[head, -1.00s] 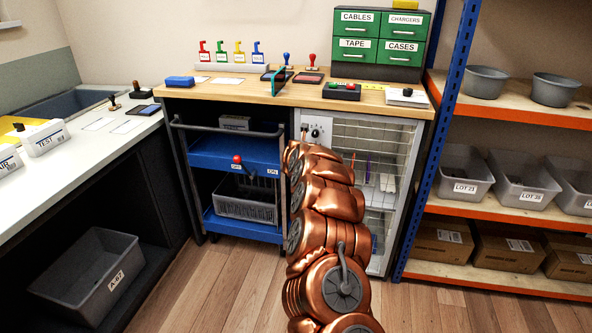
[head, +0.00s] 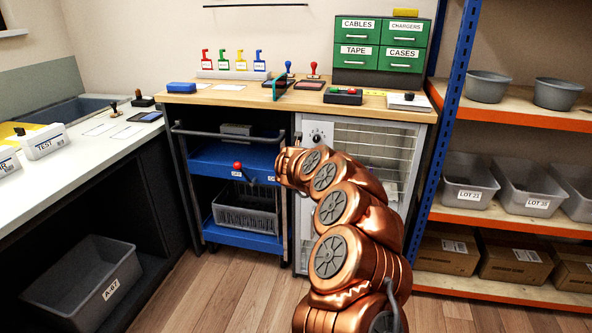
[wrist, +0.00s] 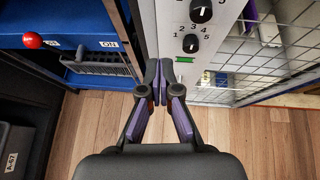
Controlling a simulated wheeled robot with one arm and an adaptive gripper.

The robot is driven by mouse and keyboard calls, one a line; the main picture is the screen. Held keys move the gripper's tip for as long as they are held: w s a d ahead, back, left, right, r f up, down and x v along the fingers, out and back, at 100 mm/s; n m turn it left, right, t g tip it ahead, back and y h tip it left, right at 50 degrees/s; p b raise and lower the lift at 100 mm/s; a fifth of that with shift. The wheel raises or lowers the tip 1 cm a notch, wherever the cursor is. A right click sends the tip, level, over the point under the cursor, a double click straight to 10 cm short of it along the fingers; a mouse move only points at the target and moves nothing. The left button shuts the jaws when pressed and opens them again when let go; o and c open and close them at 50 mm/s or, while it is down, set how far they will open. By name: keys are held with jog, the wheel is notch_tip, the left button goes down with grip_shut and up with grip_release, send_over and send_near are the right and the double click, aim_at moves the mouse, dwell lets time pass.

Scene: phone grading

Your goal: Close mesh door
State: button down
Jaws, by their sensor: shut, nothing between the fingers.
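The mesh door (head: 388,135) is a white wire grid on the front of the white cabinet (head: 303,245) under the wooden worktop. My arm hides much of its middle and lower part. In the wrist view the mesh (wrist: 275,60) is at the right, beside the white panel with black knobs (wrist: 201,11). I cannot tell whether the door is fully shut or ajar. My gripper (wrist: 159,70) is shut and empty, in front of the lower part of the knob panel, left of the mesh. I cannot tell if it touches the panel. In the head view my arm hides the fingers.
A blue cart (head: 235,160) with a red knob (head: 238,165) and a grey basket (head: 246,213) stands left of the cabinet. A blue-post shelf (head: 453,95) with bins is close at the right. The wooden floor (head: 240,290) in front is clear.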

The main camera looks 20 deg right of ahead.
jog(key=shift+a+b+v, duration=0.25)
jog(key=shift+b+v, duration=0.05)
jog(key=shift+v, duration=2.05)
jog(key=shift+w, duration=0.1)
